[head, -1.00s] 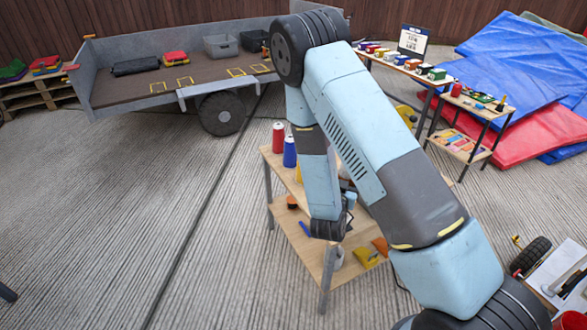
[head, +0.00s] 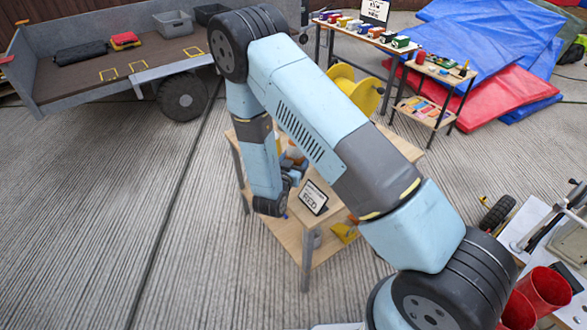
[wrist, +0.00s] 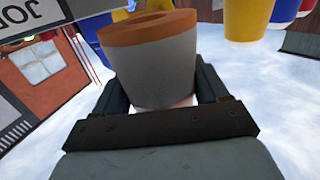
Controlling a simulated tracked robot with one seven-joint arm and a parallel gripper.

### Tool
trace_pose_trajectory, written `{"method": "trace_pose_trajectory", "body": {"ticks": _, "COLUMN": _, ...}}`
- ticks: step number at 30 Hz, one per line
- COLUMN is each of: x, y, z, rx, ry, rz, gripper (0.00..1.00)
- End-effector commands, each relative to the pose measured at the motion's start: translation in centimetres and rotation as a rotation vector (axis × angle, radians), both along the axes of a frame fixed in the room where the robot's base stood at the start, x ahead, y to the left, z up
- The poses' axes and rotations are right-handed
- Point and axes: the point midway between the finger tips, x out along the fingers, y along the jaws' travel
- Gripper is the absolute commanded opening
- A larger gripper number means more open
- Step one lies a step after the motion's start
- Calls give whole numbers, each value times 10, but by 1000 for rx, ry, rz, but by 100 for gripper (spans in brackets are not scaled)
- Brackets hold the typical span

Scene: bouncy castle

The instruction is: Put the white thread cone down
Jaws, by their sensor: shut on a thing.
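The white thread cone (wrist: 152,75) looks grey in shade in the wrist view, with an orange-brown end ring. It sits between the dark fingers of my gripper (wrist: 165,92), which is shut on it. In the head view my gripper (head: 290,170) is over the tabletop of the wooden workbench (head: 398,144), largely hidden by my arm. I cannot tell in the head view whether the cone touches the tabletop. In the wrist view, yellow (wrist: 247,18) and blue (wrist: 286,10) cones show at the upper right, apart from the held cone.
A small framed sign (head: 314,198) stands on the workbench close right of my gripper. A yellow thing (head: 345,232) lies on the lower shelf. A yellow reel (head: 355,90) stands behind the bench. A grey trailer (head: 130,62) is at the back left. The floor left is clear.

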Motion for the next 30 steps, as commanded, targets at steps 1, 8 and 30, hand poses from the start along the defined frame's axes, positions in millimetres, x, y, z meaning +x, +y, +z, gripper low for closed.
{"method": "trace_pose_trajectory", "body": {"ticks": 1, "x": 6, "y": 2, "z": -10, "rx": -1, "ry": 0, "rz": -1, "gripper": 33}}
{"method": "trace_pose_trajectory", "body": {"ticks": 8, "x": 28, "y": 11, "z": -37, "rx": -1, "ry": 0, "rz": 0, "gripper": 33}}
{"method": "trace_pose_trajectory", "body": {"ticks": 30, "x": 36, "y": 14, "z": -77, "rx": 0, "ry": 0, "rz": 0, "gripper": 33}}
